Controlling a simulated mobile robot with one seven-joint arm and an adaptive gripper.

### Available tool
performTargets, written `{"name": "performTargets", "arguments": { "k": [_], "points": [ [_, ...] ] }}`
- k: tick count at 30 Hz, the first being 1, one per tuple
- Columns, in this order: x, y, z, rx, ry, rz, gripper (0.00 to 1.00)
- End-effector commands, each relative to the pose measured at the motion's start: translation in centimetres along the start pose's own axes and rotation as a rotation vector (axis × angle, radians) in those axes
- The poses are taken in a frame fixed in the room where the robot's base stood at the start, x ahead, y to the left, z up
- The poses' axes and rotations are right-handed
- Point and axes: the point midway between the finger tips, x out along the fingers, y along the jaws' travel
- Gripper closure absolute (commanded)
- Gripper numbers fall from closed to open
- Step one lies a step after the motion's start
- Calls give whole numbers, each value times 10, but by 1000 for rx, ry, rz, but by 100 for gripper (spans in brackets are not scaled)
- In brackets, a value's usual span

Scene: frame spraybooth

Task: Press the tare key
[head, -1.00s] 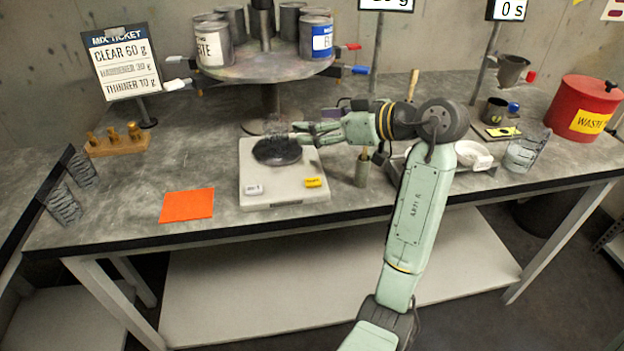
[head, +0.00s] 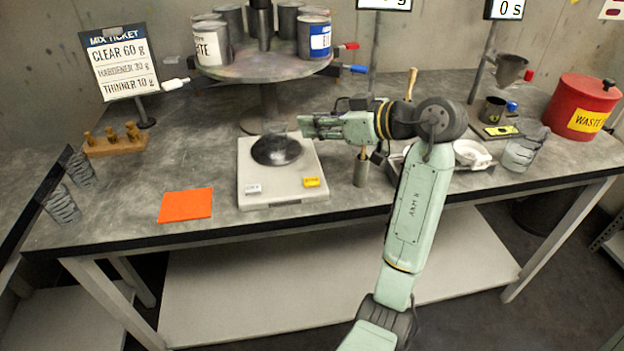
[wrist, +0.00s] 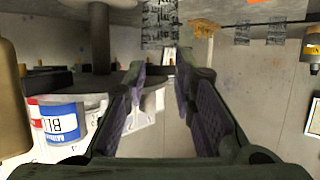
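The pale scale (head: 285,190) stands on the bench with a round dark pan (head: 277,150) on top. Two small keys sit on its front edge: a white key (head: 253,189) at left and a yellow key (head: 312,182) at right. Their lettering is too small to read. My gripper (head: 304,127) is above the back right of the scale, pointing left, apart from both keys. In the wrist view my gripper (wrist: 163,75) has its two purple-padded fingers spread, with nothing between them. The scale's keys are not seen in the wrist view.
A turntable (head: 262,68) with several cans stands behind the scale. An orange sheet (head: 185,204) lies to its left, and a small grey-green cylinder (head: 361,170) stands to its right. A red waste can (head: 582,108) is at far right. Bench in front of the keys is clear.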

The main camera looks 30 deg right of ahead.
Motion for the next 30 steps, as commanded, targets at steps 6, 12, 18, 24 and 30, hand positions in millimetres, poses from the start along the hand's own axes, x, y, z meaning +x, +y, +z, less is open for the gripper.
{"name": "performTargets", "arguments": {
  "k": [6,12,18,24,30],
  "points": [
    [0,0,0,0,0,0,92],
    [0,0,0,0,0,0,100],
    [0,0,0,0,0,0,100],
    [0,0,0,0,0,0,100],
    [0,0,0,0,0,0,100]
  ]
}}
